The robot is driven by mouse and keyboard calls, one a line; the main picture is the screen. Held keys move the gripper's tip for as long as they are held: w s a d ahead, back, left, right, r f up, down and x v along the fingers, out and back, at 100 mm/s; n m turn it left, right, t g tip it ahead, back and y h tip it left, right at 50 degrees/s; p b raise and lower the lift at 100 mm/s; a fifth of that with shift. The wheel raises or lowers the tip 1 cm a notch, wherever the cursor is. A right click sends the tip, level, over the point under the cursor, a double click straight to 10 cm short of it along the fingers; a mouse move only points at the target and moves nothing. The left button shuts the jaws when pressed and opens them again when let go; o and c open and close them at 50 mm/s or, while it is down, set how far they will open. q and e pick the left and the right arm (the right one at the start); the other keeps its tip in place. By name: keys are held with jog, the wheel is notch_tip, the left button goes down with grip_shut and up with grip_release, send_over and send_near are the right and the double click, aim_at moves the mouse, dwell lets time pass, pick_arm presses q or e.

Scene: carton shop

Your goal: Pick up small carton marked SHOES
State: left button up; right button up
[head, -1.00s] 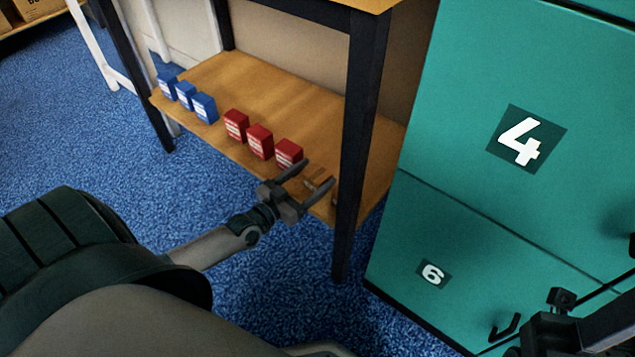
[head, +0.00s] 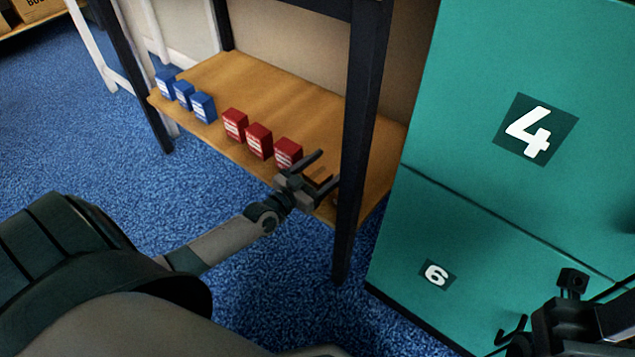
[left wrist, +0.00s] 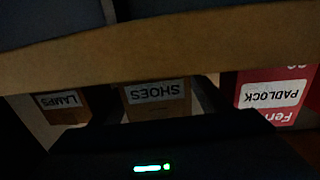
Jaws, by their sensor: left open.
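The small carton marked SHOES (left wrist: 156,100) is brown with a white label, upside down in the left wrist view. It lies between the two dark fingers of my left gripper, which is open. In the head view a small brown carton (head: 319,176) shows between the fingers of my left gripper (head: 329,167), at the right front of the low wooden shelf (head: 270,92). The gripper hides much of it. I cannot tell whether the fingers touch it. Part of my right gripper (head: 572,300) shows dark at the bottom right; its jaws are unclear.
A carton marked LAMPS (left wrist: 66,103) and a red PADLOCK box (left wrist: 272,95) flank the SHOES carton. Several red (head: 259,140) and blue boxes (head: 203,107) line the shelf. A black table leg (head: 358,150) stands just right of my left gripper. Green numbered cabinets (head: 470,190) stand at right.

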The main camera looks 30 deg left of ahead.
pick_arm(q)
jog(key=shift+w, duration=0.1)
jog(key=shift+c, duration=0.6)
jog(key=c, duration=1)
jog(key=shift+r, duration=0.1)
jog(key=shift+c, duration=0.2)
